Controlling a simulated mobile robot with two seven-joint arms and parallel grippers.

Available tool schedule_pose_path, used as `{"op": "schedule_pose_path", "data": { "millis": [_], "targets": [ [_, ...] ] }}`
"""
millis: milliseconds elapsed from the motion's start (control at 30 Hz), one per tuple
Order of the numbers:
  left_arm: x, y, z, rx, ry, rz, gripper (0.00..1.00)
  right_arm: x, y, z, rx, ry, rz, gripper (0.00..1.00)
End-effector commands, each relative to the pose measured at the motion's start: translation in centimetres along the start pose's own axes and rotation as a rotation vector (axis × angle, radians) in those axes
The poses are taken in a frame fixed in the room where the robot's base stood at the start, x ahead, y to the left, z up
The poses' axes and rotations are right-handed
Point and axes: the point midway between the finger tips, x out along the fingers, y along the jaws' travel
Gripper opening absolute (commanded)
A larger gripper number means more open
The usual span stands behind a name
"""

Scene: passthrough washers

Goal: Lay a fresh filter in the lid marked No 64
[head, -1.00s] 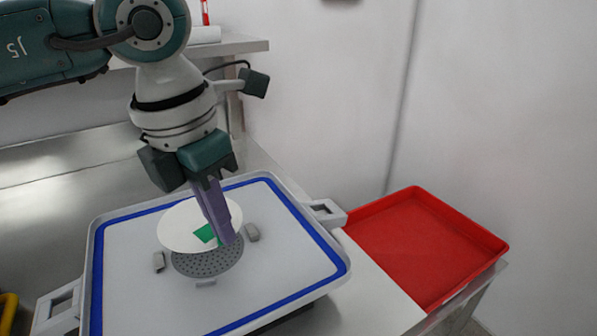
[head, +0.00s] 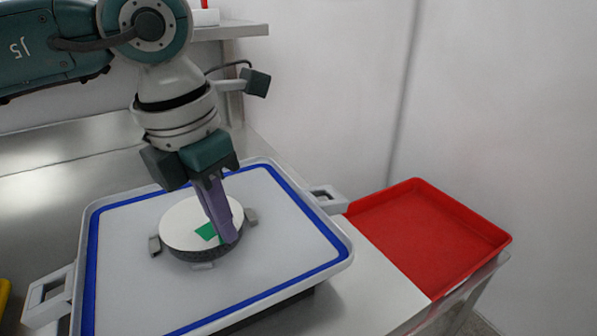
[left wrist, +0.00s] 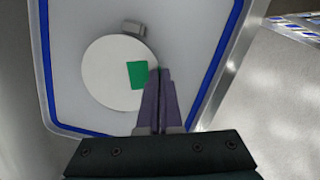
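The lid (head: 270,260) is a pale grey panel with a blue seal around its edge, lying on the steel bench; no number is readable on it. A white round filter (head: 180,222) with a green patch lies over the dark perforated disc (head: 190,254) between small grey clips. I cannot tell whether it touches the disc. My left gripper (head: 228,238) points down with its purple fingers closed at the filter's edge beside the green patch. In the left wrist view the filter (left wrist: 105,75) lies left of the closed fingers (left wrist: 159,75). My right gripper is not in view.
An empty red tray (head: 430,240) stands to the right of the lid. The lid has grey handles (head: 328,198) at its ends. A shelf (head: 235,30) and the wall are behind. Something yellow (head: 4,295) shows at the left edge.

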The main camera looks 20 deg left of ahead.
Motion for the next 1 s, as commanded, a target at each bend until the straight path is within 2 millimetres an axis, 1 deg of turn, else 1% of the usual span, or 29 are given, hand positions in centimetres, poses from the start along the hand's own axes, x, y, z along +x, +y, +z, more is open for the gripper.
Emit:
{"op": "schedule_pose_path", "data": {
  "millis": [333, 700, 1000],
  "targets": [
    [0.1, 0.0, 0.0, 0.0, 0.0, 0.0, 0.0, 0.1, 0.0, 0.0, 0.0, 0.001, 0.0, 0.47],
    [1.1, 0.0, -0.2, -0.001, 0.0, 0.0, 0.0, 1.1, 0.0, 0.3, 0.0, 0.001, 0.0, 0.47],
    [1.1, 0.0, -0.2, -0.001, 0.0, 0.0, 0.0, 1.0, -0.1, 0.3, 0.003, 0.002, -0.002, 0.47]
  ]
}}
